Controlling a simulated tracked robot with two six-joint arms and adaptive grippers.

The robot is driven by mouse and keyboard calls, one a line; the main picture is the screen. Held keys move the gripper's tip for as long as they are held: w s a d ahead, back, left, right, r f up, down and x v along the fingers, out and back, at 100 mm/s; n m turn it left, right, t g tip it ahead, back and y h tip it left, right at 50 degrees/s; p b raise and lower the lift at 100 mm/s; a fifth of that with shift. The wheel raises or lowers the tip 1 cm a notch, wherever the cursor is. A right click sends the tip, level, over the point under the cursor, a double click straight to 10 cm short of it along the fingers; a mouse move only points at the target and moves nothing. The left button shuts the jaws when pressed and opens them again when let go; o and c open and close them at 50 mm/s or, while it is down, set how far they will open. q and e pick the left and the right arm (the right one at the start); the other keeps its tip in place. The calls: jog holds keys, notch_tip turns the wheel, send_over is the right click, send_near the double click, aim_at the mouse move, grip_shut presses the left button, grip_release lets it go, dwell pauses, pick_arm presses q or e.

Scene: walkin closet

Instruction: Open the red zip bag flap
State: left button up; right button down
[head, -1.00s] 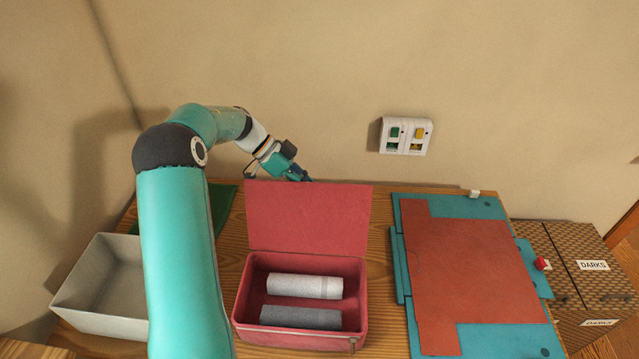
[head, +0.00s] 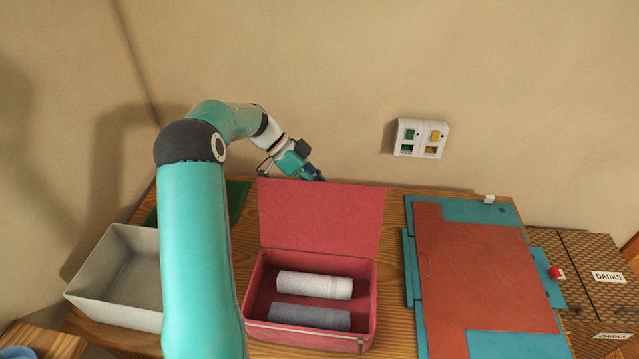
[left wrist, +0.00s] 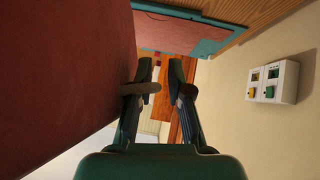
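The red zip bag (head: 365,310) sits on the wooden table in the head view. Its flap (head: 322,218) stands raised at the back, so the bag is open. A white roll (head: 314,285) and a grey roll (head: 310,317) lie inside. My left gripper (head: 318,177) is behind the flap's top edge, its tips partly hidden. In the left wrist view its two fingers (left wrist: 163,70) are a small gap apart with nothing held between them. The flap (left wrist: 60,80) fills the left of that view, beside the fingers. My right gripper is in neither view.
A pale open bin (head: 120,275) stands left of the bag, partly behind my left arm. A teal and rust folding board (head: 480,270) lies to the right. A switch panel (head: 420,138) is on the wall. Woven "DARKS" boxes (head: 590,270) stand far right.

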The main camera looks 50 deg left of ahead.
pick_arm(q)
jog(key=v, duration=0.7)
jog(key=shift+s+a+r, duration=0.15)
jog(key=shift+s, duration=0.05)
dwell(0.3)
